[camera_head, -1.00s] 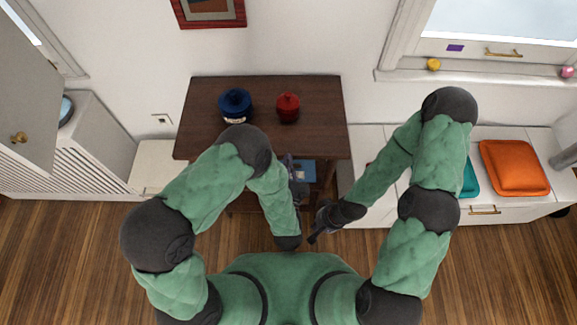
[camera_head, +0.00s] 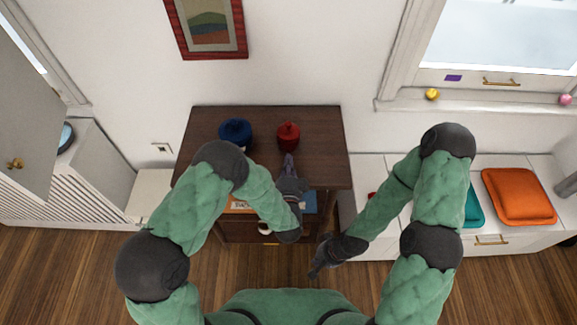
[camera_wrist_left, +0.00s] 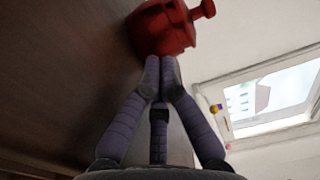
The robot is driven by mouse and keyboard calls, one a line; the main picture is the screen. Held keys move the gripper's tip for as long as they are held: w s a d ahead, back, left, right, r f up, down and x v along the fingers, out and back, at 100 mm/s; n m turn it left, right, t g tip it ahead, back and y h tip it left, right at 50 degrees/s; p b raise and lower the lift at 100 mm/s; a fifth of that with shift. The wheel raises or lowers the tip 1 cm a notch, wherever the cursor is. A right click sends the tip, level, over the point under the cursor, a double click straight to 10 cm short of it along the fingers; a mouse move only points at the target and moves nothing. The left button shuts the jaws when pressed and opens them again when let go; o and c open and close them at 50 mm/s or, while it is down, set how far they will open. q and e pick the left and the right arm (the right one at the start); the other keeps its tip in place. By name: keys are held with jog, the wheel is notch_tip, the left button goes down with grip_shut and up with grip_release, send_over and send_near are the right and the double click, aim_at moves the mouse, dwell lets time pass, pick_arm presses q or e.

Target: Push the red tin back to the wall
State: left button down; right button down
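The red tin (camera_head: 288,136) stands upright on the dark brown cabinet top (camera_head: 325,150), with bare wood between it and the wall behind. It has a knobbed lid and also shows in the left wrist view (camera_wrist_left: 166,28). My left gripper (camera_head: 289,157) is at the near side of the tin, pointing at it. In the left wrist view its fingertips (camera_wrist_left: 159,62) are together with nothing between them, right at the tin's side; I cannot tell whether they touch it. My right gripper (camera_head: 314,274) hangs low in front of the cabinet, too small to read.
A blue pot (camera_head: 235,132) stands left of the tin. A framed picture (camera_head: 209,25) hangs on the wall (camera_head: 300,60) above. The cabinet top right of the tin is clear. An orange cushion (camera_head: 518,195) lies on the white bench at right.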

dwell(0.5)
pick_arm(q)
jog(key=shift+w, duration=0.3)
jog(key=shift+s, duration=0.15)
jog(key=shift+s, duration=1.5)
